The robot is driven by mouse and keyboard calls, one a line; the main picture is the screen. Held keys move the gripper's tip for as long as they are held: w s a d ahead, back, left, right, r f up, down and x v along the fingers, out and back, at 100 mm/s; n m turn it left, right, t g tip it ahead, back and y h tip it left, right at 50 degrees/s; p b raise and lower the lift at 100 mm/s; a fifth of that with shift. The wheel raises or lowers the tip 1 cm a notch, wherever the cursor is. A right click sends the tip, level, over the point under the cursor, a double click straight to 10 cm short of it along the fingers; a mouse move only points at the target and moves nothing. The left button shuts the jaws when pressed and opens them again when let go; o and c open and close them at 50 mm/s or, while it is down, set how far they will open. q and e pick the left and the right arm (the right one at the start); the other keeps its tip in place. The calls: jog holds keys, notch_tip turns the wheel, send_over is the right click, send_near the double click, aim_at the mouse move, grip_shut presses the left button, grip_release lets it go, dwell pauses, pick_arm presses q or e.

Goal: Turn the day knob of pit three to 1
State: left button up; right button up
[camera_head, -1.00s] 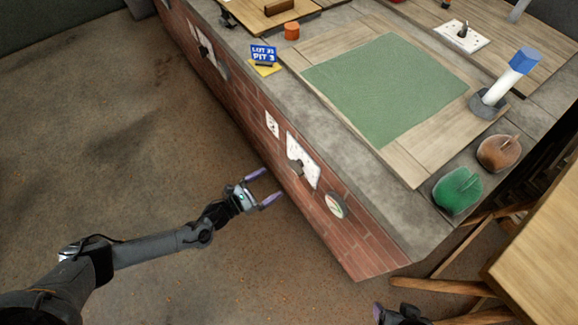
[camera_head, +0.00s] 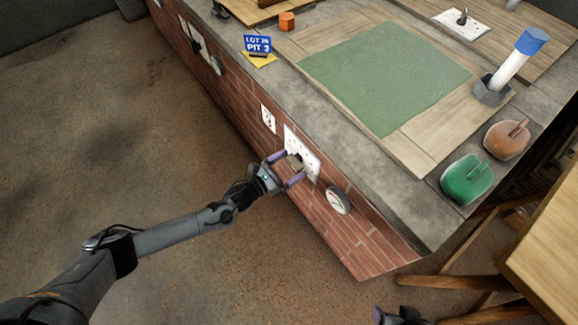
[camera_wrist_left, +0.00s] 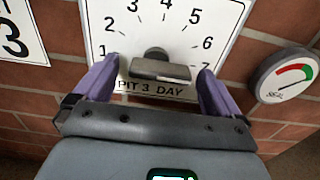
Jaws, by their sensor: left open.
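The pit three day knob (camera_wrist_left: 160,70) is a dark grip bar on a white dial plate (camera_wrist_left: 195,22) marked "PIT 3 DAY", with numbers 1 to 7 around it. In the head view the knob (camera_head: 294,161) and plate (camera_head: 309,163) are on the brick side wall. My left gripper (camera_head: 285,168) is open in front of the plate. In the left wrist view its two purple fingers (camera_wrist_left: 160,82) stand either side of the knob, with gaps showing. I cannot tell which number the knob points at. A small part of my right gripper (camera_head: 385,316) shows at the bottom edge.
A round gauge (camera_head: 338,200) is on the wall right of the dial, also in the left wrist view (camera_wrist_left: 288,78). A white number sign (camera_head: 268,118) is left of it. The blue PIT 3 sign (camera_head: 257,44) and green mat (camera_head: 385,78) are on top. Open floor lies left.

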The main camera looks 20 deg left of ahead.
pick_arm(q)
jog(key=shift+w+d, duration=0.1)
jog(key=shift+w, duration=0.05)
jog(key=shift+c, duration=1)
jog(key=c, duration=0.9)
jog(key=shift+o, duration=0.2)
